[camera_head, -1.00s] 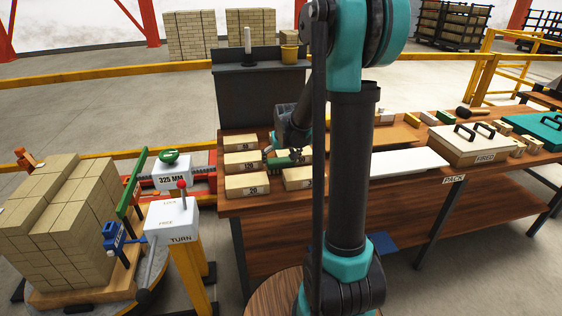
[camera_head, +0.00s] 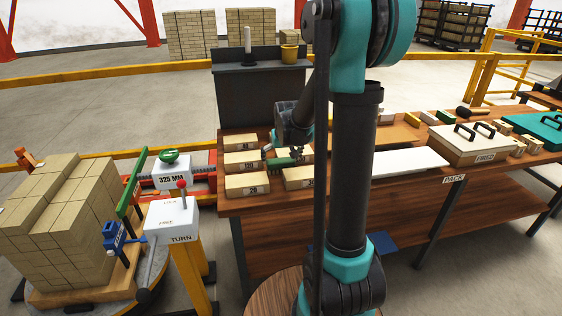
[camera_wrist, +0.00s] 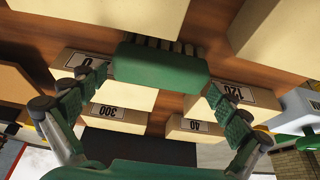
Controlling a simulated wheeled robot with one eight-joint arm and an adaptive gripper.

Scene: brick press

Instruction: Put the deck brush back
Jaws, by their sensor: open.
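The deck brush has a green block (camera_wrist: 160,72) with a row of pale bristles along one side. In the wrist view it lies crosswise between my two spread fingers, with visible gaps on both sides. In the head view the green brush (camera_head: 279,162) is low among the numbered blocks on the left end of the bench. My gripper (camera_wrist: 162,88) is open around the brush without visibly touching it. In the head view my gripper (camera_head: 297,151) is just above and right of the brush. What the brush rests on is hidden.
Several pale blocks with number labels (camera_head: 247,184) stand close around the brush on the wooden bench (camera_head: 290,232). A dark upright panel (camera_head: 258,105) with a shelf stands behind. A white board (camera_head: 410,162) and a lidded "FIRED" box (camera_head: 468,146) lie to the right.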

